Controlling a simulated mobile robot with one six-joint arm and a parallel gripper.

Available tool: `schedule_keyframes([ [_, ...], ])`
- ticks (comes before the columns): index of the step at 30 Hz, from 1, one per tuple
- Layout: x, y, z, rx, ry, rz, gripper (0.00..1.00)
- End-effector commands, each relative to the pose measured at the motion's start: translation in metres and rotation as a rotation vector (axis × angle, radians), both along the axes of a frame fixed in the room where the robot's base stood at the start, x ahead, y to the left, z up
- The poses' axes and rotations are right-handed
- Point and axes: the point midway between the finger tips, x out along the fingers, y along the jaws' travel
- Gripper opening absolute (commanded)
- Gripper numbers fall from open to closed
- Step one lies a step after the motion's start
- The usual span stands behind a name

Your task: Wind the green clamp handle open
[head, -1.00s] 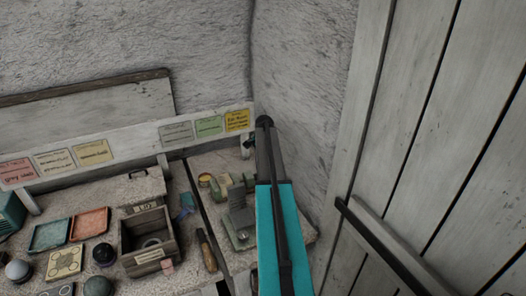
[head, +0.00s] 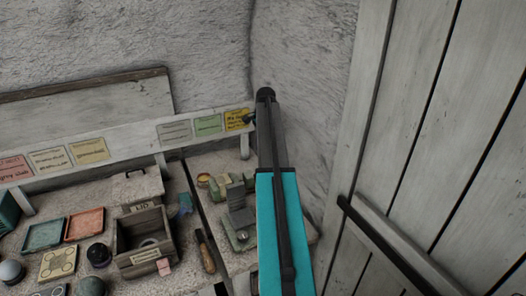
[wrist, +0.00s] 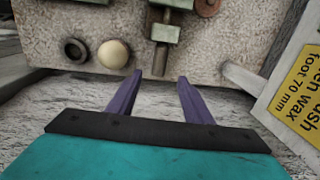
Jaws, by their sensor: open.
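A green and grey clamp (head: 239,222) stands on the right part of the bench in the head view, just left of my teal arm, which may hide some of it. In the wrist view, green blocks (wrist: 165,33) with a grey bar show at the top middle. I cannot tell which part is the handle. My gripper (wrist: 160,78) has two purple fingers spread apart with nothing between them. The bar's end is close to the gap between the fingertips. I cannot tell whether they touch. The fingers are not seen in the head view.
A pale ball (wrist: 113,53) and a dark ring (wrist: 75,50) lie left of the bar. A yellow card (wrist: 300,90) is at the right. An open wooden box (head: 145,243) and a dark-handled tool (head: 205,252) lie left of the clamp. A plank door (head: 430,130) stands right.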

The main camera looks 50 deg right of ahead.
Motion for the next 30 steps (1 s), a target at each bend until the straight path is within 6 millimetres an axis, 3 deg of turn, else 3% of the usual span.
schedule_keyframes([
  [30, -0.006, 0.010, 0.005, 0.007, -0.021, 0.000, 0.46],
])
